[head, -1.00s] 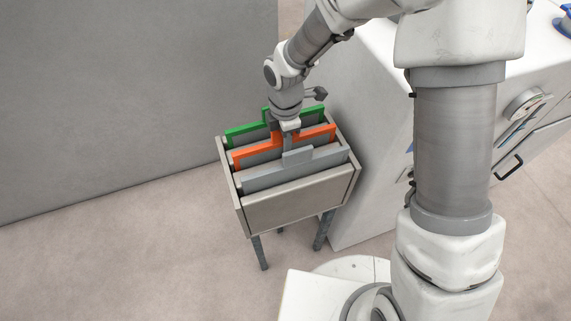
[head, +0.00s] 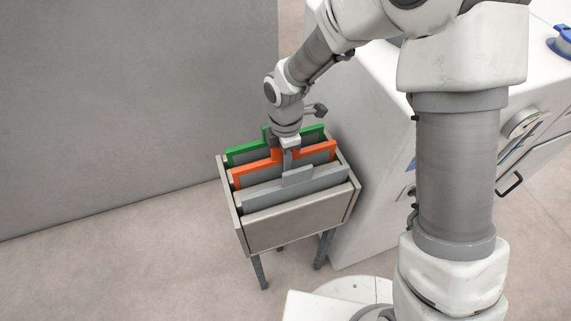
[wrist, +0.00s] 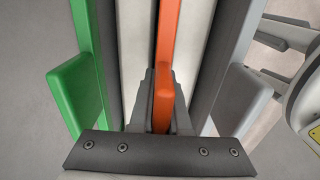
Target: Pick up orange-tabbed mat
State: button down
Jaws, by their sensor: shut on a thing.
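The orange-tabbed mat (head: 317,152) stands upright in the middle slot of a grey rack, with its orange top edge and raised tab showing. In the wrist view the orange edge (wrist: 168,40) runs up the middle of the picture. My gripper (head: 288,158) points down over the rack, with its fingers (wrist: 161,105) shut on the orange tab, one on each side. The lower part of the mat is hidden inside the rack.
The rack (head: 300,222) stands on legs. A green-tabbed mat (head: 245,155) is behind the orange one and a grey-tabbed mat (head: 322,186) in front, both close by. A white machine (head: 372,150) stands right of the rack and a grey wall (head: 120,110) to the left.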

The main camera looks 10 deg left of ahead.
notch_tip(320, 180, up, 27)
jog(key=p, duration=0.4)
jog(key=shift+p, duration=0.4)
jog(key=shift+r, duration=0.15)
